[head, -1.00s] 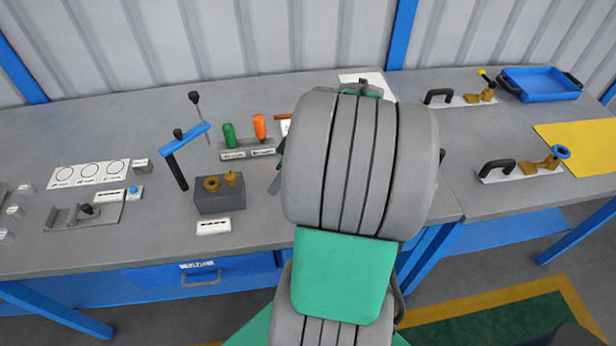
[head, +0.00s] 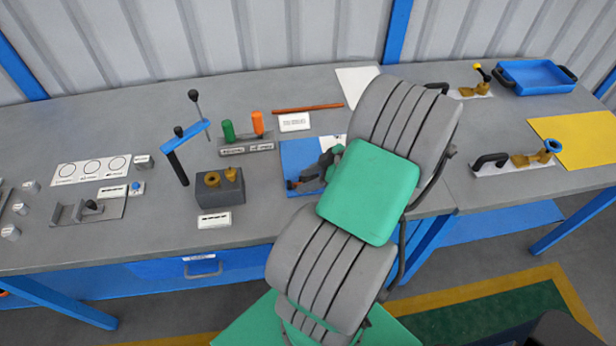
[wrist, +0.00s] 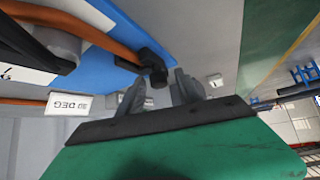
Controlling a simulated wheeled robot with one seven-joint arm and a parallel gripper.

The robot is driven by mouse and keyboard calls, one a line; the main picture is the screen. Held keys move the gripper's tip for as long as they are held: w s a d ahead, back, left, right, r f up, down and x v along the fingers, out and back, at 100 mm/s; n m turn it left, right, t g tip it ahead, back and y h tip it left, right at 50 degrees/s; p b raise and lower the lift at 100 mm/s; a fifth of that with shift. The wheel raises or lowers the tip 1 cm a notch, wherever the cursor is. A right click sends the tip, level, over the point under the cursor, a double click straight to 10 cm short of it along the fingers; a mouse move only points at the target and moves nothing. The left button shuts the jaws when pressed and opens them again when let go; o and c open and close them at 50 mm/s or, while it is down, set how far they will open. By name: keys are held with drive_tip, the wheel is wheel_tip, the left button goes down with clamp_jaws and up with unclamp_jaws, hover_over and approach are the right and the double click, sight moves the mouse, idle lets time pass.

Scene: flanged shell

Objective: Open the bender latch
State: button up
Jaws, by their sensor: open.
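The bender's blue base plate (head: 296,152) lies on the grey bench, partly hidden by my arm; it also shows in the wrist view (wrist: 112,58). In the wrist view, an orange bar (wrist: 104,40) runs over the plate to a black end piece (wrist: 152,66). I cannot tell for certain which part is the latch. My gripper (wrist: 158,80) is open, with its fingers on either side of the black piece. I cannot tell whether they touch it. In the head view my gripper (head: 312,176) is small and partly hidden at the plate.
A 90 DEG label (wrist: 69,104) stands beside the plate. A brown rod (head: 307,108) lies behind it. Left are a grey block with brass parts (head: 220,190), green and orange handles (head: 243,128) and a blue stand (head: 187,138). Toggle clamps (head: 512,160) and a blue tray (head: 537,78) are right.

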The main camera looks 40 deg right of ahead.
drive_tip(key=shift+c, duration=0.3)
clamp_jaws()
drive_tip(key=shift+s+a+f, duration=0.1)
idle(1.0)
